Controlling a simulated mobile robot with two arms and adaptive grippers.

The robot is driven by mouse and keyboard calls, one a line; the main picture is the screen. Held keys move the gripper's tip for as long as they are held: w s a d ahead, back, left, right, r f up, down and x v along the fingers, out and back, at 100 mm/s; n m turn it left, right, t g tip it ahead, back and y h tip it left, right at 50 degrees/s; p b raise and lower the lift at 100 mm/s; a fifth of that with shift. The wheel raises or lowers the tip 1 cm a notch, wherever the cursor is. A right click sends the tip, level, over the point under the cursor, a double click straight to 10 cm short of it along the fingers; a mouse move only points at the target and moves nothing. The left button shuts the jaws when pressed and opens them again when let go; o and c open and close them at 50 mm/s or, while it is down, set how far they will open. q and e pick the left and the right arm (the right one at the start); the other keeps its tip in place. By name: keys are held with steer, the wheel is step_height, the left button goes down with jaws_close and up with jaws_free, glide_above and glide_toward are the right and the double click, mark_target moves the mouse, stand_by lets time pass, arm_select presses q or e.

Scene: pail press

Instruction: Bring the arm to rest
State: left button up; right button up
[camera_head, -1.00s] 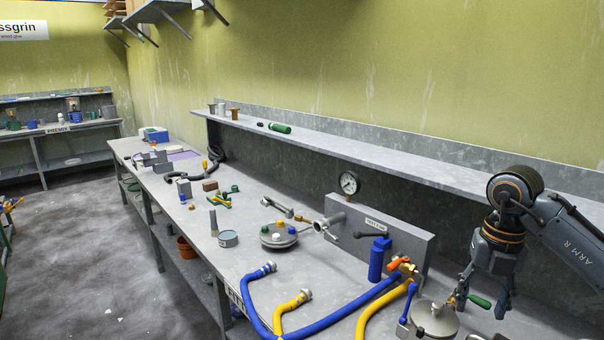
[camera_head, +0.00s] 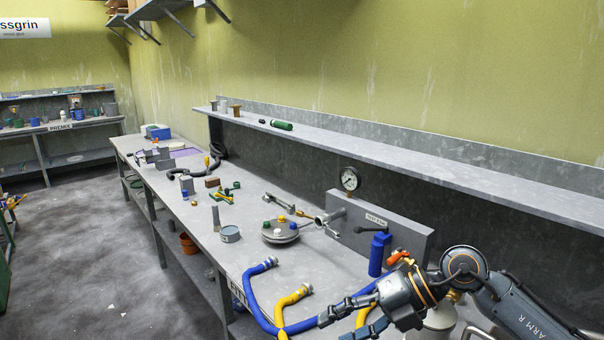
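My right arm (camera_head: 520,312) comes in from the lower right, bent at the elbow. Its gripper (camera_head: 336,328) points left over the front of the bench, with its two fingers apart. No object shows held between them. The blue hose (camera_head: 258,302) and yellow hose (camera_head: 290,300) pass beside and behind the fingers; I cannot tell whether they touch. The gripper and forearm hide part of the hoses and most of a pale round lid-like piece (camera_head: 440,318). My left gripper is not in view.
The bench (camera_head: 262,205) carries a round plate with coloured knobs (camera_head: 280,234), a small tin (camera_head: 230,234), a blue cylinder (camera_head: 377,256) and a gauge (camera_head: 349,179) on a grey block (camera_head: 400,232). A long shelf (camera_head: 400,165) runs above. Bare bench lies around the plate.

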steer(key=s+a+r+m+t+y, duration=0.1)
steer(key=a+r+m+t+y, duration=0.3)
steer(key=a+r+y, duration=0.45)
steer(key=w+d+f+m+t+h, duration=0.2)
steer(key=d+m+t+h, duration=0.5)
steer(key=m, duration=0.3)
steer(key=w+d+f+m+t+h, duration=0.1)
steer(key=w+d+m+t+h, duration=0.2)
steer(key=d+m+t+h, duration=0.5)
steer(key=s+d+f+m+g+h, duration=0.3)
steer(key=d+f+m+h, duration=0.1)
steer(key=f+m, duration=0.6)
steer(key=s+d+f+m+g, duration=0.25)
steer(key=s+f+g, duration=1.05)
steer(key=s+f, duration=0.9)
steer(key=s+f+g, duration=0.1)
steer(key=s+f, duration=0.2)
steer(key=f, duration=1.1)
steer(key=s+f, duration=0.2)
steer(key=f, duration=1.2)
steer(key=s+d+f, duration=0.1)
steer(key=s+f, duration=0.6)
steer(key=s, duration=0.1)
steer(key=s+d+f+g+b, duration=0.1)
steer(key=s+d+f, duration=0.1)
steer(key=s+f, duration=0.5)
steer(key=shift+s+d+f+n+g, duration=0.15)
steer(key=shift+s+d+n+g, duration=0.15)
steer(key=shift+s+n, duration=0.25)
